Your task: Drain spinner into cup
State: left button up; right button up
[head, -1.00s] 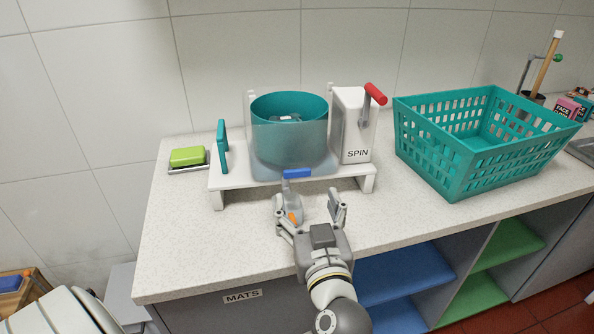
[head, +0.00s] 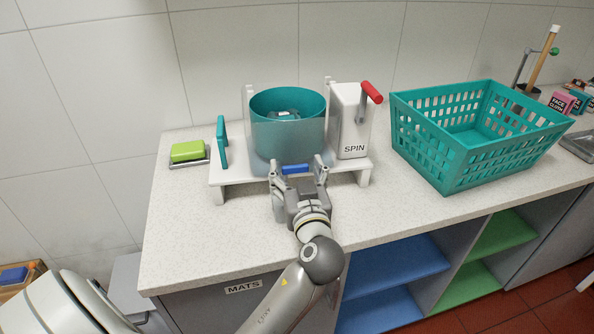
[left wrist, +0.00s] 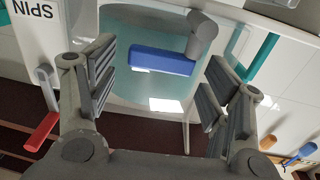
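The spinner is a teal drum (head: 288,104) in a clear tub (head: 290,135) on a white stand (head: 234,178). A blue lever (head: 295,169) sits low on its front; in the left wrist view the blue lever (left wrist: 163,60) joins a grey tap body (left wrist: 201,36). My left gripper (head: 298,174) is open at the lever. In the left wrist view its fingers (left wrist: 157,92) stand apart on either side of the lever, with no clear contact. No cup can be made out now; the gripper hides the counter under the tap. My right gripper is not in view.
A white SPIN box (head: 350,120) with a red-handled crank (head: 371,91) stands right of the drum. A teal basket (head: 450,165) is further right. A green sponge (head: 187,151) and a teal upright handle (head: 221,143) are left. The front counter is clear.

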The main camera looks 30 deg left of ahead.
pick_arm(q)
jog(key=c, duration=0.8)
jog(key=shift+o, duration=0.2)
